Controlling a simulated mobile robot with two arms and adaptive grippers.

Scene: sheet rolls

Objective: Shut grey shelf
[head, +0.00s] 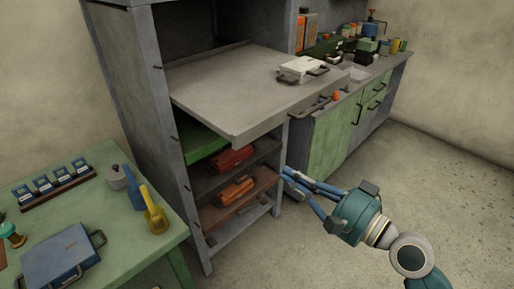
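The grey shelf (240,92) is a flat tray that sticks far out of the front of the tall grey cabinet (135,70). A small white case with a dark handle (301,69) lies on or just beyond its right rear part. My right gripper (290,181) is below the shelf, beside the cabinet's right front post and apart from the shelf. Its blue fingers point left; I cannot tell how far they are apart. My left gripper is not in view.
Below the grey shelf are a green shelf (203,143) and lower shelves with a red case (232,158) and an orange case (237,189). A green table (120,225) stands at left, a green-doored counter (333,138) at right. The floor at right is clear.

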